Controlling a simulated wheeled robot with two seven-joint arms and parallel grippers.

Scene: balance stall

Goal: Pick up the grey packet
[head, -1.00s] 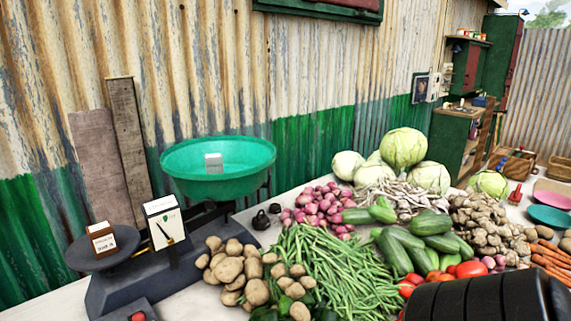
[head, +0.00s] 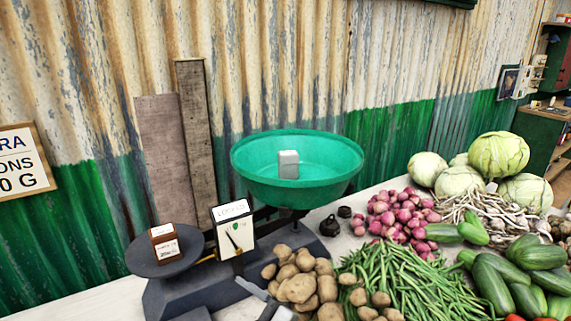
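The grey packet (head: 288,164) is a small pale grey block. It stands upright inside the green weighing pan (head: 252,181), near the pan's middle. No gripper touches it. A pair of grey, finger-like tips (head: 266,300) with a dark part between them shows at the bottom edge, below the scale's dial and left of the potatoes. It looks like part of one of my grippers, well below the pan. I cannot tell which arm it belongs to, and its opening is not clear. The rest of it is cut off by the frame.
A brown packet (head: 164,243) rests on the dark plate (head: 140,262) at left. Potatoes (head: 303,287), green beans (head: 400,280) and onions (head: 395,220) crowd the right. Small dark weights (head: 330,226) sit beside the pan. A corrugated wall rises behind.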

